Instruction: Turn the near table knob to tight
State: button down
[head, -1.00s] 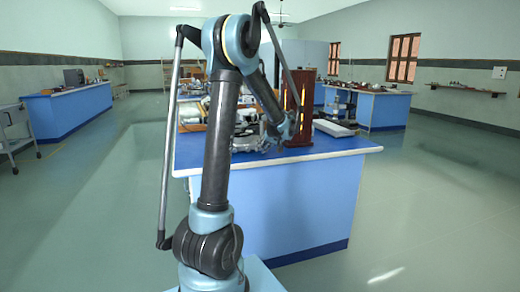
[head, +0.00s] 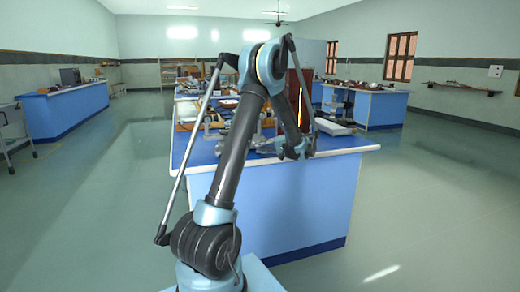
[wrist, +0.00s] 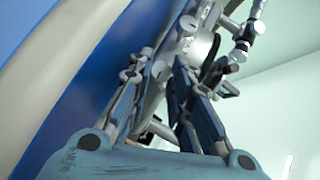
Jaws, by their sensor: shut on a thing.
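The spectrometer (wrist: 200,48) is a silvery metal instrument with several small round knobs and rods, filling the upper middle of the wrist view. My gripper (wrist: 165,82) reaches up into it, one finger on each side of a grey metal part. It is shut on that part; the fingers hide much of it, and I cannot tell for sure that it is the near table knob. In the head view my gripper (head: 262,147) is low over the right front of the blue bench, pointing left. The spectrometer is largely hidden by my arm there.
The blue-topped bench (head: 285,205) stands in front of me. Other benches stand left and behind. The floor to the right is clear.

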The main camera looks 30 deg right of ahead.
jog(key=shift+f+m+y, duration=0.15)
jog(key=shift+m+y, duration=0.15)
dwell(0.4)
jog(key=c, duration=1.5)
grip_release()
jog(key=shift+o, duration=0.2)
jog(key=shift+s+d, duration=0.1)
jog(key=shift+v, duration=3.85)
jog(key=shift+f, duration=0.1)
